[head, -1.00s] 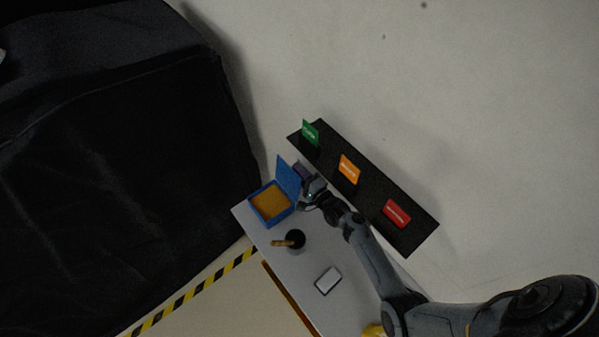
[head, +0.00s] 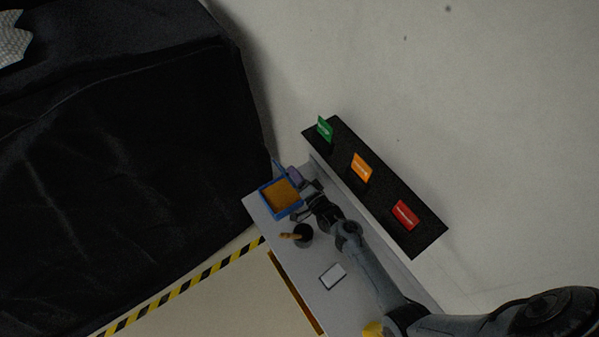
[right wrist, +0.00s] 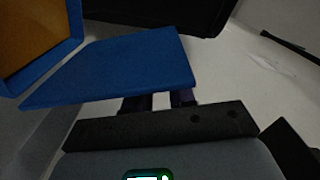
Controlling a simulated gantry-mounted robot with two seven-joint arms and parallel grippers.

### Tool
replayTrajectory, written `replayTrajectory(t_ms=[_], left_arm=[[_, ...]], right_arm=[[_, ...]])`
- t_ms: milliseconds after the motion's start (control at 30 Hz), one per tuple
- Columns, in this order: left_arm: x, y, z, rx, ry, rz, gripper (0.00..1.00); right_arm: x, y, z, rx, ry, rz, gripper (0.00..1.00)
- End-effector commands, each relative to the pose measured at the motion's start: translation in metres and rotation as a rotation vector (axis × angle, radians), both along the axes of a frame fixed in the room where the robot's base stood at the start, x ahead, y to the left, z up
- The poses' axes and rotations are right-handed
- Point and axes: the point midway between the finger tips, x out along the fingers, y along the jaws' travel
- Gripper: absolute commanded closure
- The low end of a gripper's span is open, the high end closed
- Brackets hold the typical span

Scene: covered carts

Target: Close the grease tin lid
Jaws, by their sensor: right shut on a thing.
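The grease tin (head: 268,204) is a blue square box with orange-brown grease, at the far left end of the grey table. Its blue lid (head: 278,167) stands up from the far edge, seen nearly edge-on, so the tin is open. In the right wrist view the lid (right wrist: 125,65) spans the middle as a broad blue panel, with the tin's rim (right wrist: 48,62) and grease at upper left. My right gripper (head: 297,180) is at the lid's side, shut on it; the lid hides its fingertips in the right wrist view (right wrist: 158,100). My left gripper is not in view.
A dark cup (head: 305,239) with a brown stick stands near the tin. A pale flat rectangle (head: 333,276) lies farther along the table (head: 292,268). A black shelf (head: 384,197) with green, orange and red cards runs behind my arm. A black-covered cart (head: 130,170) fills the left.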

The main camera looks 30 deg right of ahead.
Motion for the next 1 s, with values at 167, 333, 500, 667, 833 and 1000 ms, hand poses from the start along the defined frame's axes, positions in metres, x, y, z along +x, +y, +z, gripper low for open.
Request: replayTrajectory(t_ms=[167,333,500,667,833,1000], left_arm=[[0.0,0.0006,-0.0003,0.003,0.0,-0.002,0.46],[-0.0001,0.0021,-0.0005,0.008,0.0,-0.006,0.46],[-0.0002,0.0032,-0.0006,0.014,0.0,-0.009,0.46],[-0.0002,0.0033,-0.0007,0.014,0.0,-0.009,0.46],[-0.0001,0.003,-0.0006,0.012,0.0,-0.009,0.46],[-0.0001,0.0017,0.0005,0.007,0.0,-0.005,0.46]], right_arm=[[-0.0001,0.0035,-0.0001,-0.026,-0.002,0.001,1.0],[0.0,0.004,-0.0001,-0.031,-0.002,0.002,1.0],[0.0,0.004,-0.0001,-0.029,-0.001,0.001,1.0],[0.0,0.0038,-0.0001,-0.029,-0.001,0.0,0.56],[0.0,0.0036,-0.0003,-0.029,-0.001,0.0,0.51],[-0.0009,0.0034,-0.0001,-0.029,0.0,0.0,0.51]])
